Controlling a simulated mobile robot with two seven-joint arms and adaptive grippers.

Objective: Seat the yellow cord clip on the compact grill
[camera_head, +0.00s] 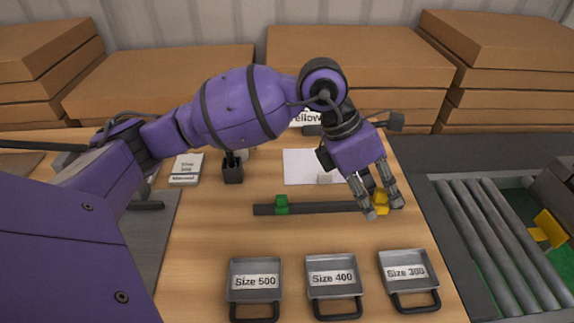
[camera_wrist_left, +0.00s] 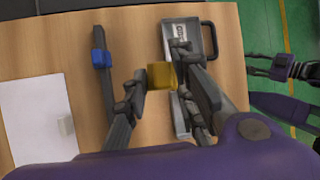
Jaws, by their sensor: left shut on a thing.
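My left gripper (camera_head: 383,208) is over the right end of a dark bar (camera_head: 325,208). It is shut on the yellow cord clip (camera_head: 381,201), a small block that its fingers partly hide. In the left wrist view the yellow clip (camera_wrist_left: 161,76) sits between the fingertips, seen between the bar and a tray; its height above the table is unclear. A green clip (camera_head: 282,204) is on the bar's left part. A blue clip (camera_wrist_left: 101,58) is on the bar near its end. I cannot identify the compact grill.
Trays marked Size 500 (camera_head: 255,279), Size 400 (camera_head: 333,276) and Size 300 (camera_head: 407,270) line the front. White paper (camera_head: 311,167) and a small black holder (camera_head: 232,170) lie behind the bar. A roller conveyor (camera_head: 490,235) is right; cardboard boxes (camera_head: 350,75) stand behind.

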